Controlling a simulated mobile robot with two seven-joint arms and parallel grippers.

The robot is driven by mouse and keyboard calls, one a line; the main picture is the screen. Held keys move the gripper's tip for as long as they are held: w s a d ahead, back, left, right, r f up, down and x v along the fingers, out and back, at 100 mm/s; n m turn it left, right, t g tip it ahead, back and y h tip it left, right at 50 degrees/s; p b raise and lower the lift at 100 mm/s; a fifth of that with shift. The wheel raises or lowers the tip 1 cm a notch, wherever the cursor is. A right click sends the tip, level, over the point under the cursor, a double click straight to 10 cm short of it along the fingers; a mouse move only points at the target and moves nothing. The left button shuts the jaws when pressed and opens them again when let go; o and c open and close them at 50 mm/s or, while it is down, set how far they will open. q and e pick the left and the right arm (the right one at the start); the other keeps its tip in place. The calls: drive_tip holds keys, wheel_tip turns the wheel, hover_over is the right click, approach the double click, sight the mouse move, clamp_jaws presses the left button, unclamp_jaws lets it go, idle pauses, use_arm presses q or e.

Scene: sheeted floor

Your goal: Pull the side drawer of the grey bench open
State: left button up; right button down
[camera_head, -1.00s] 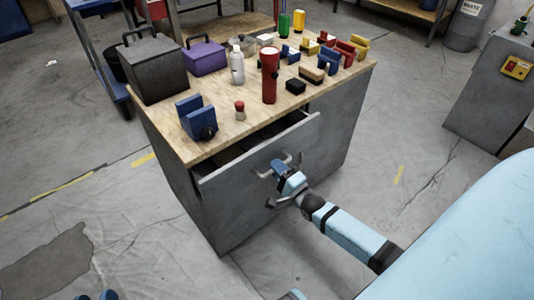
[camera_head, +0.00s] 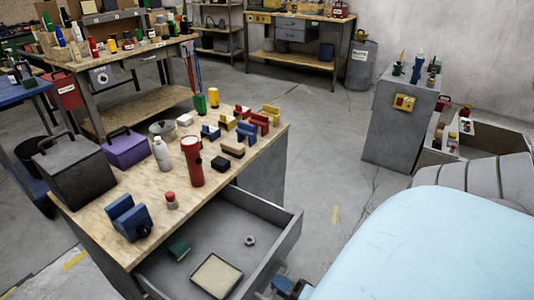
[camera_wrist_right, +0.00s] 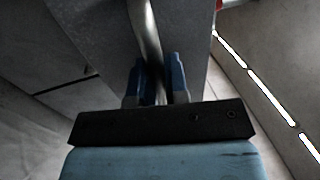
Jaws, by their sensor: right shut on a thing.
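The grey bench (camera_head: 265,172) has a wooden top and stands left of centre in the head view. Its side drawer (camera_head: 285,240) is pulled far out toward me. My right gripper (camera_head: 288,288) is at the drawer's front, at the bottom edge of the head view, partly cut off. In the right wrist view its blue fingers (camera_wrist_right: 156,82) are shut around the metal bar handle (camera_wrist_right: 149,30) on the drawer front. My left gripper is not in view.
The bench top holds a red flashlight (camera_head: 193,161), a white bottle (camera_head: 161,155), a blue vise-like block (camera_head: 128,217) and other small items. A grey cabinet (camera_head: 390,130) stands at the right. Floor between bench and cabinet is clear.

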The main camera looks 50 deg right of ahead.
drive_tip(key=shift+s, duration=0.45)
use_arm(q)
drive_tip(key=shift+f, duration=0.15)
use_arm(e)
drive_tip(key=c, duration=1.1)
unclamp_jaws()
drive_tip(key=shift+c, duration=0.2)
drive_tip(key=v, duration=1.3)
drive_tip(key=shift+s, duration=0.4)
